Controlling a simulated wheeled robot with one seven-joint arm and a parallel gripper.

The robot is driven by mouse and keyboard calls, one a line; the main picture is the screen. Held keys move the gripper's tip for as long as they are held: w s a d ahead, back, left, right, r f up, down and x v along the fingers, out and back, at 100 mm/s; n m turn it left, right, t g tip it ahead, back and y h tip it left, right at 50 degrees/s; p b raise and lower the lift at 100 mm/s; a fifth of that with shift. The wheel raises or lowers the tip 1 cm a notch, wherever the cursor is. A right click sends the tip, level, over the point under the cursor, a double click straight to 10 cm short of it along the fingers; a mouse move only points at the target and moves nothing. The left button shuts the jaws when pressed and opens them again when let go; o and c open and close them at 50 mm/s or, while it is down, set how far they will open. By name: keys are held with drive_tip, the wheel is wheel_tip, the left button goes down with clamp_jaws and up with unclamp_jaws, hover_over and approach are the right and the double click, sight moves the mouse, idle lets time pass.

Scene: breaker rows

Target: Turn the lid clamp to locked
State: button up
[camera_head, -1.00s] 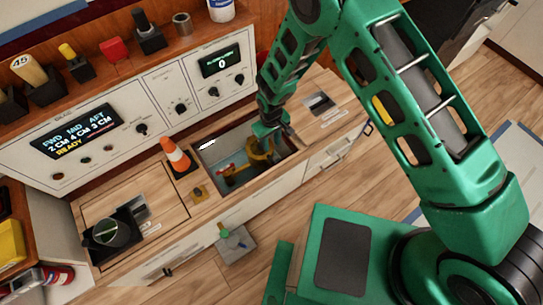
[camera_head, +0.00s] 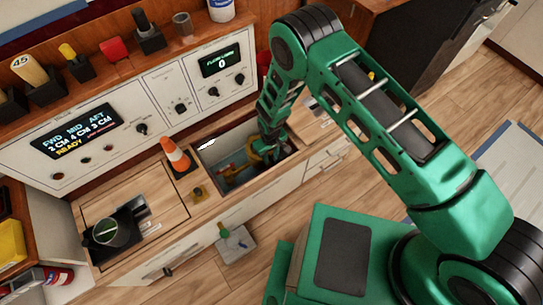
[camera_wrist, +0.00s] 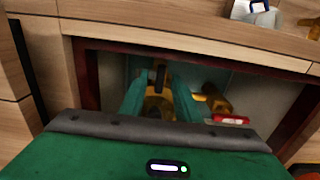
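My gripper (camera_head: 268,154) reaches down into an open recess (camera_head: 222,150) in the wooden counter. The wrist view shows its two teal fingers (camera_wrist: 158,92) apart, with a dark upright handle-like piece (camera_wrist: 160,75) beyond or between them; I cannot tell if they touch it. Yellow-brown fittings (camera_wrist: 155,104) lie below the fingers, and one stands to their right (camera_wrist: 214,98) beside a red handle (camera_wrist: 230,121). No part is clearly marked as the lid clamp, and its position cannot be read. My gripper hides part of the fittings.
Walls and a wooden rim (camera_wrist: 200,43) closely surround the recess. A panel with knobs and displays (camera_head: 75,132) rises behind. A black cup (camera_head: 106,232) stands far left.

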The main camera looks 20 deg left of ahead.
clamp_jaws()
drive_tip(key=shift+n, duration=0.4)
drive_tip(key=n, duration=0.5)
drive_tip(key=shift+n, duration=0.4)
drive_tip(key=n, duration=1.1)
idle(0.4)
